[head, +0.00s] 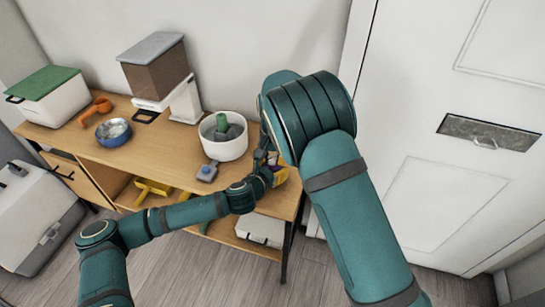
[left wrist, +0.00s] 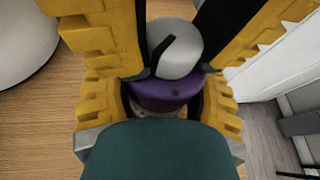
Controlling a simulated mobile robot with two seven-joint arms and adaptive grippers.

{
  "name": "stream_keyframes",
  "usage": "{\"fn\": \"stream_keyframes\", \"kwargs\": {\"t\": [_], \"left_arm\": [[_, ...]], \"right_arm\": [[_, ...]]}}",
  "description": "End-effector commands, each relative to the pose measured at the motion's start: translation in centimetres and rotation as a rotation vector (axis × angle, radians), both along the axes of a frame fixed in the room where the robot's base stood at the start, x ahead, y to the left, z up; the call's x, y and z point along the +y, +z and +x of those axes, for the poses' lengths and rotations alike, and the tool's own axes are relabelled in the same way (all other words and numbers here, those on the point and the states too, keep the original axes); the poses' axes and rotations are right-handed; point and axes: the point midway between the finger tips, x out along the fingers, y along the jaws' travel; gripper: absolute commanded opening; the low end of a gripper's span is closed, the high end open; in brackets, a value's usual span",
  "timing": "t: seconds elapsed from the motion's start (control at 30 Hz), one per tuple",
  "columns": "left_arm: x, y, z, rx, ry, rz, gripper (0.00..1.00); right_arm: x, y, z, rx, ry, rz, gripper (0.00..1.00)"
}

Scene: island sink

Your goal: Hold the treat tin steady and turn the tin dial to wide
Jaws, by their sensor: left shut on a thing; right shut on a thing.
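The treat tin is purple (left wrist: 165,92) in the left wrist view, standing between yellow ridged fingers with dark pads. Its pale grey dial (left wrist: 180,52) sits on top and carries a black pointer. In the head view only a small purple patch of the tin (head: 267,166) shows. My left gripper (left wrist: 162,98) is shut around the tin's body. My right gripper (left wrist: 176,40) is shut on the dial, its fingers on either side of it; in the head view my right arm mostly covers it. The dial's markings cannot be read.
A white bowl (head: 236,148) with a green-topped thing stands left of the tin. A small grey device (head: 207,172), a blue bowl (head: 113,133), an orange scoop (head: 94,111) and dispensers share the wooden table (head: 165,160). A white door (head: 440,150) stands close on the right.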

Motion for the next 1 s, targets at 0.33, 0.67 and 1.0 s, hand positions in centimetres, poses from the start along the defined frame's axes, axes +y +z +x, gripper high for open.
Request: {"fn": "stream_keyframes", "kwargs": {"t": [0.33,0.67,1.0], "left_arm": [[-0.02,0.04,0.00,-0.001,0.000,0.000,0.18],[-0.02,0.05,0.00,-0.001,0.000,0.000,0.18],[-0.02,0.06,0.00,-0.001,-0.001,-0.001,0.18]], "right_arm": [[0.00,0.00,0.01,0.000,-0.298,0.000,0.00],[0.01,-0.01,0.00,0.000,-0.611,-0.001,0.00],[0.01,-0.02,-0.01,0.000,-0.889,-0.002,0.00]]}}
